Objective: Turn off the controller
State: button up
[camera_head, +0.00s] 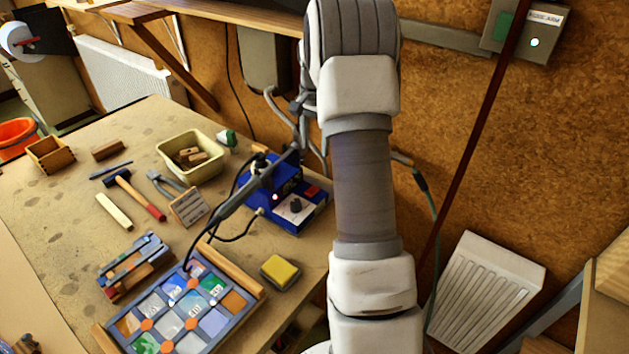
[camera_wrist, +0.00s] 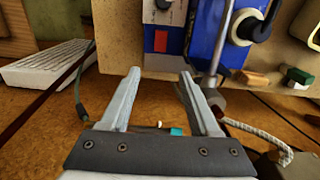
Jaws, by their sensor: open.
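The controller (camera_head: 290,212) is a blue box with a light front panel at the table's back right edge. A black knob (camera_head: 296,206) sits on its panel, and a red switch (camera_head: 312,191) is near its right rear. A small pinkish-red light (camera_head: 275,197) glows at its left. In the wrist view, the red switch (camera_wrist: 160,41) shows on the box just beyond my gripper (camera_wrist: 158,74). The fingers are apart, with nothing between them, and appear clear of the box. The knob is partly cut off there.
A blue stand (camera_wrist: 210,38) and metal rod stand beside the controller. Dark cables cross the table. A leaded panel (camera_head: 180,318), yellow sponge (camera_head: 281,270), cream bin (camera_head: 190,157) and hand tools lie nearby. The cork wall (camera_head: 570,110) is close behind.

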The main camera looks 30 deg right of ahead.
aim_at(315, 188)
notch_tip(315, 188, down, 13)
jog(key=shift+f+p, duration=0.1)
jog(key=shift+p, duration=0.35)
grip_shut()
